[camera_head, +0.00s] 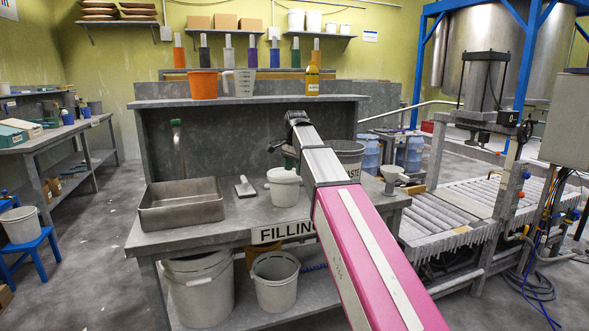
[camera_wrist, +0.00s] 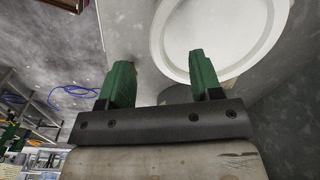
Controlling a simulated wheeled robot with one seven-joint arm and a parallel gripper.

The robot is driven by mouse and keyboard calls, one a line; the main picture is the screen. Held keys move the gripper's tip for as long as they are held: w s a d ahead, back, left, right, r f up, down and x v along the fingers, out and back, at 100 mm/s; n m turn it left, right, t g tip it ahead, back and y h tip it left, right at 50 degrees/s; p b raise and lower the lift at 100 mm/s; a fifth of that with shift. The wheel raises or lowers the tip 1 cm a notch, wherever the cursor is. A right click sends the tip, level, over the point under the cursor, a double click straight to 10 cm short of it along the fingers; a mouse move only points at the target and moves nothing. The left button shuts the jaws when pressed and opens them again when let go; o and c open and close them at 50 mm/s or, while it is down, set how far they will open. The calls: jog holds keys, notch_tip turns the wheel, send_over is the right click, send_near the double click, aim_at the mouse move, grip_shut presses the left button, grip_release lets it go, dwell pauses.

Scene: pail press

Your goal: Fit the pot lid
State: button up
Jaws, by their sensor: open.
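A small white pot (camera_head: 284,190) stands upright on the grey bench under the end of my arm. Its round white top, with a raised rim, seems to be the disc (camera_wrist: 228,30) in the wrist view. I cannot tell whether that disc is a lid or the pot's inside. My gripper (camera_wrist: 162,78) is open, its two green fingers apart with nothing between them. The right finger overlaps the disc's edge in the picture; contact cannot be told. In the head view my gripper is mostly hidden by my arm, just above the pot. No separate lid is clearly visible.
A metal tray (camera_head: 181,209) and a scraper-like tool (camera_head: 245,187) lie left of the pot on the bench (camera_head: 235,222). A grey waste bin (camera_head: 347,152) stands behind my arm. An orange bucket (camera_head: 204,85) and a jug (camera_head: 243,83) stand on the upper shelf.

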jog(key=shift+r, duration=0.1)
notch_tip(320, 180, up, 8)
dwell(0.9)
jog(key=shift+s, duration=0.15)
dwell(0.3)
